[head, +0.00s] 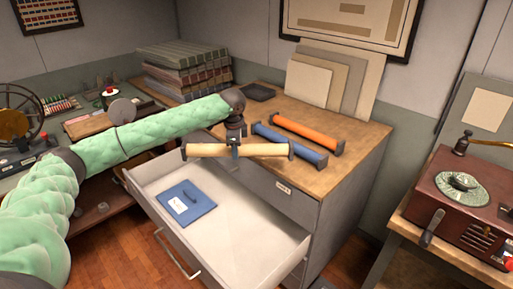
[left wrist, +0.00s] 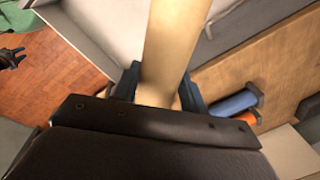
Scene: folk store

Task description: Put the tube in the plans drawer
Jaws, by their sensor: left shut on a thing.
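A tan tube (head: 258,151) with dark end caps is held level by my left gripper (head: 236,150), which is shut on it near its middle. The tube also shows in the left wrist view (left wrist: 170,50), between the two fingers. It is over the back part of an open drawer (head: 262,256) of a grey cabinet. A blue folder (head: 187,203) lies on the drawer's floor. A blue tube (head: 290,145) and an orange tube (head: 307,132) lie on the cabinet's wooden top.
The cabinet top (head: 352,140) also bears a stack of binders (head: 187,68), a small black tray (head: 258,91) and leaning boards (head: 328,82). A cluttered desk is at left, and a red machine (head: 465,205) stands at right. The drawer's right part is bare.

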